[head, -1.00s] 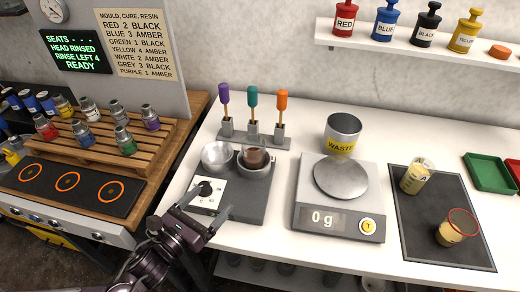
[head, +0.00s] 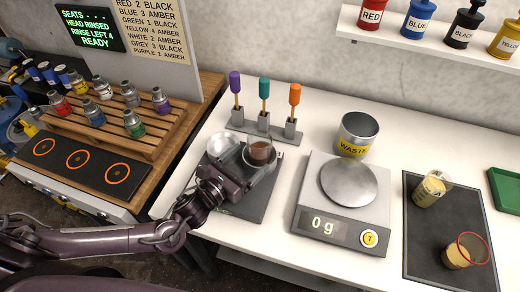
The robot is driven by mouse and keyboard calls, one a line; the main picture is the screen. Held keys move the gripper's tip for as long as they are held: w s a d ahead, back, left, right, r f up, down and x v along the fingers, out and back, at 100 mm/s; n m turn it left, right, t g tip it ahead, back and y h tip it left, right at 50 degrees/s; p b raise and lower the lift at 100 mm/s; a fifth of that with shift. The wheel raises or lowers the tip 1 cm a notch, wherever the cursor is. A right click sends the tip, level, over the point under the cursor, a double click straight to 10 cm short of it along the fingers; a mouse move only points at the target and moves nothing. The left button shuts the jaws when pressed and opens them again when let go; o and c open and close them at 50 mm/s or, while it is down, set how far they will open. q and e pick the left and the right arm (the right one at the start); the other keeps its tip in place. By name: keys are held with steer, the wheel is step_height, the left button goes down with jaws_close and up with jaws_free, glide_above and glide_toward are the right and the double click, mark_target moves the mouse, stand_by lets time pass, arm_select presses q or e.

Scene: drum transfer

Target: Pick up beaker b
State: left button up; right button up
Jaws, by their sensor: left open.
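A small clear beaker with brown contents (head: 261,151) sits in the right-hand metal bowl of a grey two-bowl unit (head: 246,209). I cannot read which beaker is b. My left gripper (head: 243,172) is open over the unit, its fingers close to the bowl and brown beaker; I cannot tell whether they touch. The wrist hides much of the unit. My right gripper is out of view.
A scale (head: 347,205) reading 0 g stands right of the unit, with a waste cup (head: 357,134) behind it. A stand with three coloured-handled tools (head: 264,124) is behind the unit. A rack of several bottles (head: 120,112) is at left.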

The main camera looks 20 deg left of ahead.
mark_target(252, 157)
arm_select(q)
steer(key=p+x, duration=0.1)
steer(key=x, duration=0.2)
steer(key=shift+w+d+r+p, duration=0.1)
steer(key=shift+w+d+p, duration=0.1)
steer(key=shift+w+p, duration=0.15)
steer(key=shift+w+d, duration=0.15)
steer(key=shift+w, duration=0.2)
steer(key=shift+w+d, duration=0.1)
steer(key=shift+w, duration=0.1)
steer(key=shift+s, duration=0.1)
steer(key=shift+c, duration=0.8)
steer(key=c, duration=1)
steer(key=shift+c, duration=0.8)
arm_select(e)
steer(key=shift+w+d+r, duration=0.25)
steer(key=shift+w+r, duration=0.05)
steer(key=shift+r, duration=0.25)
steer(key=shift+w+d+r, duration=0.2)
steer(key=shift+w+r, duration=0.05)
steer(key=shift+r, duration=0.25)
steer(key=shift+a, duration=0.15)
